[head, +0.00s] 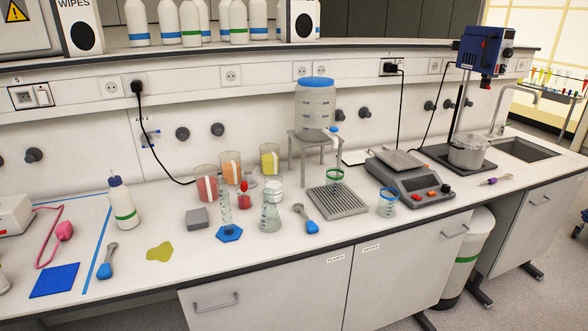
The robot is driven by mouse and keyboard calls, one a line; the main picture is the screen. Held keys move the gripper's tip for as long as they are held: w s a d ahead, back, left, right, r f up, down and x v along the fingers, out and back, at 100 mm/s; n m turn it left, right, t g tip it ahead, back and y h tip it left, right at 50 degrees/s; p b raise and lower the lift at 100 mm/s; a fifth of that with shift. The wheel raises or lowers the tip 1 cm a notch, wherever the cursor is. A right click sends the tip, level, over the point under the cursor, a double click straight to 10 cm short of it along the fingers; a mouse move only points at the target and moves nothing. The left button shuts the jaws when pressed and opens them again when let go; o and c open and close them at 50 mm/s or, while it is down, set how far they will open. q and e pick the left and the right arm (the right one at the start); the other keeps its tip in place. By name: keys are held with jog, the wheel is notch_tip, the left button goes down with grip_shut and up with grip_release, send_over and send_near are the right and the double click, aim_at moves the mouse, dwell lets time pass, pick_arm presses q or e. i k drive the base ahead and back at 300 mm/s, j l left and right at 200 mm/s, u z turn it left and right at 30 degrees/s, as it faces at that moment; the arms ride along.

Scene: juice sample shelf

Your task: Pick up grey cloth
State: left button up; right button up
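A small grey folded square (198,218), which looks like the grey cloth, lies flat on the white bench, left of centre in the head view. It is just left of the graduated cylinder (225,212) on its blue hexagonal base and in front of the beakers with red (206,188) and orange (231,172) contents. Nothing lies on it. Neither of my grippers shows in the head view.
A yellow-green flat patch (159,252) lies in front left of the grey square. A conical flask (269,217), a blue-handled scoop (309,226) and a drain rack (337,203) stand right. A wash bottle (123,204) stands left. The bench front edge near the grey square is clear.

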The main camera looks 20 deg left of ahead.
aim_at(197, 219)
jog(key=u, duration=1.4)
jog(key=i+j+z, duration=0.1)
jog(key=i+j, duration=0.25)
jog(key=i+j+z, duration=0.15)
jog(key=i+j, duration=0.2)
jog(key=j, duration=0.15)
